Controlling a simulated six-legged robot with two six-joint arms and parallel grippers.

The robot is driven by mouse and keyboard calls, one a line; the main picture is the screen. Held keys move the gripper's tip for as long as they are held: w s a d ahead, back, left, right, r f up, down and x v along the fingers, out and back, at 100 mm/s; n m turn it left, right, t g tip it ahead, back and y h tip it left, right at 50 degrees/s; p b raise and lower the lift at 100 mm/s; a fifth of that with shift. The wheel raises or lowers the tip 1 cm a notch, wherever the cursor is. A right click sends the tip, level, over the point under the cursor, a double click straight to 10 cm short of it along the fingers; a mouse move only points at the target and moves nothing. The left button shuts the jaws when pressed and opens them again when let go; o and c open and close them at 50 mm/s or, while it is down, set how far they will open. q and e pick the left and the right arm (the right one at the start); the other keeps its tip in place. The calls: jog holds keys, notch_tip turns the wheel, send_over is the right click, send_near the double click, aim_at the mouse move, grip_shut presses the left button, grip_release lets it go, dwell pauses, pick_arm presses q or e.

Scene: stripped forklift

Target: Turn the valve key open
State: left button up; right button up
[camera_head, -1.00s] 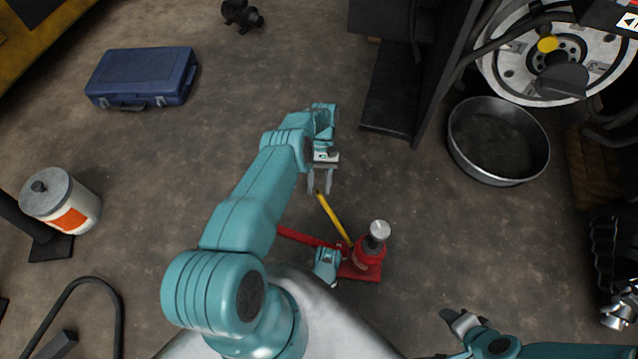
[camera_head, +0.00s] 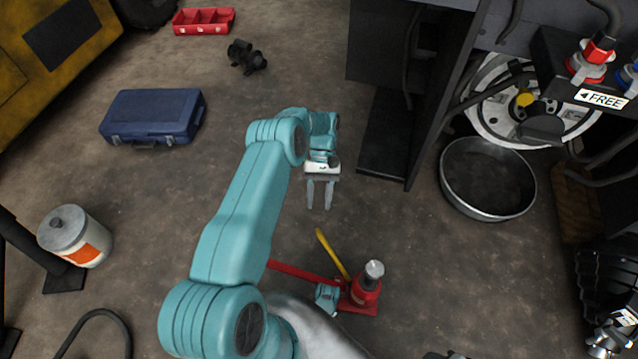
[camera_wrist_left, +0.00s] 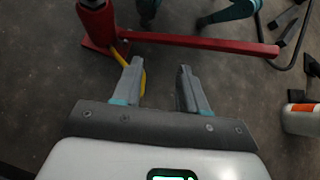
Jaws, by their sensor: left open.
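My left gripper (camera_head: 320,207) is open and empty, pointing down above bare floor. Below it in the head view, a red bottle jack (camera_head: 366,287) with a silver top stands on the floor, and a yellow rod (camera_head: 332,253) slants up from beside it. In the left wrist view the jack (camera_wrist_left: 97,22) is at the top left, with the yellow rod (camera_wrist_left: 121,60) partly behind my left finger. A red valve-like fitting (camera_head: 592,62) stands on a dark panel at the top right, above a "FREE" label (camera_head: 600,98). I cannot tell which part is the valve key.
A red bar (camera_head: 298,272) lies by the jack. A round metal pan (camera_head: 487,205) is at the right, near the forklift wheel (camera_head: 490,118). A blue case (camera_head: 152,135), a white canister (camera_head: 75,255) and a red tray (camera_head: 204,30) are at the left.

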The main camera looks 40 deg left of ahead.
pick_arm(q)
jog(key=shift+r+p, duration=0.4)
jog(key=shift+r, duration=1.5)
notch_tip(320, 180, up, 15)
jog(key=p, duration=0.9)
jog(key=shift+d+f, duration=0.1)
